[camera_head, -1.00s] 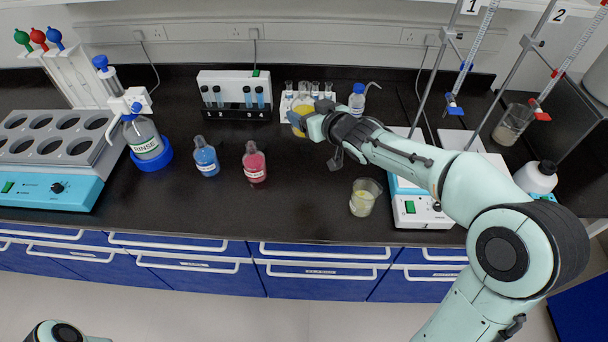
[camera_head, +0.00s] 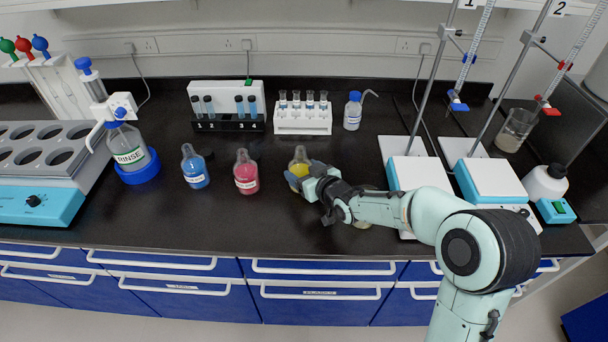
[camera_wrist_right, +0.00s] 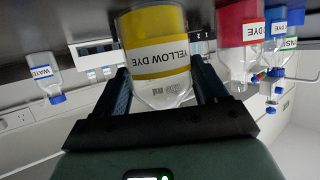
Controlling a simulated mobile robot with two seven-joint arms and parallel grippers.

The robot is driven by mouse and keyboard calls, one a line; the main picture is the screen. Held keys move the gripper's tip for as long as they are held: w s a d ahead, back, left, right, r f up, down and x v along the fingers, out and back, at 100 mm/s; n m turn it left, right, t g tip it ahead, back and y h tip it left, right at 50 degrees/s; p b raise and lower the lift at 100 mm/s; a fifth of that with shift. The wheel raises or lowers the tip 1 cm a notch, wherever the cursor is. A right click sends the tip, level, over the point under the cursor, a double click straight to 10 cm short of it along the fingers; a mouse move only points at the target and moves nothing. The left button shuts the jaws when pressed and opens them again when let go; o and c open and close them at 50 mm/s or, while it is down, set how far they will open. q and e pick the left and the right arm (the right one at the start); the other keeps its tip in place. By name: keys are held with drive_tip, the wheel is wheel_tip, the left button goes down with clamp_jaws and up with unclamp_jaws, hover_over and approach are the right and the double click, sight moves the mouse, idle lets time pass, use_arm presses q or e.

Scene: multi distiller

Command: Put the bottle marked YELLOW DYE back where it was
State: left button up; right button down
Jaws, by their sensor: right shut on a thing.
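The bottle marked YELLOW DYE (camera_head: 299,164) is upright, just right of the red dye bottle (camera_head: 246,173) and the blue dye bottle (camera_head: 194,167). My right gripper (camera_head: 305,179) is shut on it from the right. In the right wrist view the YELLOW DYE bottle (camera_wrist_right: 156,50) shows upside down between the two fingers (camera_wrist_right: 163,90), its label readable. Its base is at or very close to the black bench top; I cannot tell if it touches. My left gripper is out of view.
A white rack with several tubes (camera_head: 303,119) and a WATER wash bottle (camera_head: 353,112) stand behind. A beaker is mostly hidden behind my right forearm. Stirrer plates and burette stands (camera_head: 493,178) are at the right. The RINSE bottle (camera_head: 130,150) stands left.

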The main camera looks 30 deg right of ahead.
drive_tip(key=shift+f, duration=0.2)
drive_tip(key=shift+f, duration=0.15)
drive_tip(key=shift+c, duration=0.2)
unclamp_jaws()
drive_tip(key=shift+f, duration=0.1)
drive_tip(key=shift+s+r, duration=0.3)
drive_tip(key=shift+r, duration=0.1)
drive_tip(key=v, duration=1.1)
drive_tip(key=shift+s+p, duration=0.2)
drive_tip(key=shift+p, duration=0.1)
